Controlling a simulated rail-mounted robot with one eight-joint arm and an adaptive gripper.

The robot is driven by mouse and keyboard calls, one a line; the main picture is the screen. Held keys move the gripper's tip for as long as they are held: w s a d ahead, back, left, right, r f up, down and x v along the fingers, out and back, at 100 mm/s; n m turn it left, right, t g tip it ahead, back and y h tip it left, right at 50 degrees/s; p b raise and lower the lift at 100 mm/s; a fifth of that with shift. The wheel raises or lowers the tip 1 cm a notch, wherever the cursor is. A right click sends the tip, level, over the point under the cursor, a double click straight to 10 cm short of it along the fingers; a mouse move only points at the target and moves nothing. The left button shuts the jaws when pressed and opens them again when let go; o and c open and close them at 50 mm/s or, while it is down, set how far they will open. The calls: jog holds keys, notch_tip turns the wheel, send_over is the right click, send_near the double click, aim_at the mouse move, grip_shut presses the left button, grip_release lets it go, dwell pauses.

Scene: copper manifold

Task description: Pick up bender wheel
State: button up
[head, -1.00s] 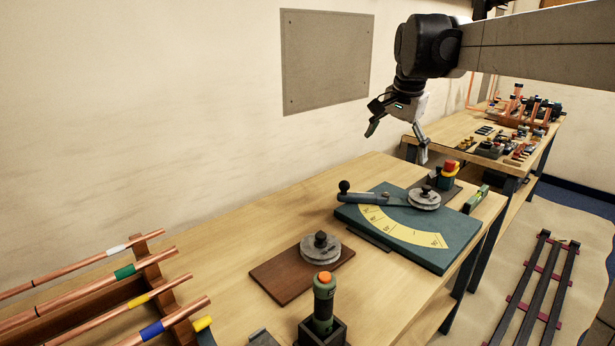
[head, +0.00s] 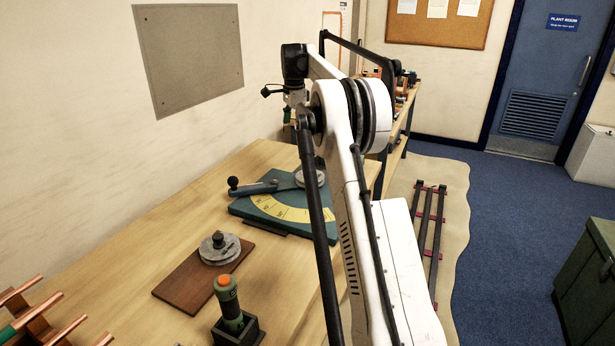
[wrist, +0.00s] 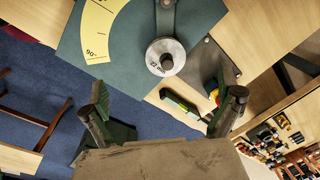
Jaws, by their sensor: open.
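One grey bender wheel (wrist: 165,56) with a dark central knob sits on the teal bender plate (wrist: 120,65), at the pivot of its lever. In the head view this wheel (head: 312,176) is partly hidden by my arm. A second grey wheel (head: 219,248) with a dark knob rests on a brown board (head: 181,286) nearer the front. My gripper (wrist: 165,97) is open and empty. In the wrist view its fingers stand apart below the first wheel, with neither finger touching it. In the head view the gripper (head: 289,100) is small and partly blocked.
A red button on a yellow base (wrist: 213,90) and a green level (wrist: 182,103) are beside the bender plate. A green tool with an orange top (head: 228,296) stands in a dark holder. Copper pipes (head: 40,320) are at front left. Bench surface left of the boards is clear.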

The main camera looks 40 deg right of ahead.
jog(key=w+d+f+m+p, duration=0.1)
jog(key=d+f+m, duration=0.2)
jog(key=d+f, duration=0.4)
send_over(310, 175)
jog(key=w, duration=0.1)
jog(key=shift+g, duration=0.4)
notch_tip(310, 175, down, 9)
jog(key=shift+w+d+r+p, duration=0.1)
jog(key=shift+w+p, duration=0.05)
jog(key=shift+p, duration=0.15)
jog(key=f, duration=0.4)
jog(key=shift+s+d+p, duration=0.1)
jog(key=shift+s+p, duration=0.2)
jog(key=shift+p, duration=0.1)
jog(key=shift+f, duration=0.75)
jog(key=c, duration=1.3)
jog(key=shift+r, duration=0.1)
jog(key=shift+c, duration=0.2)
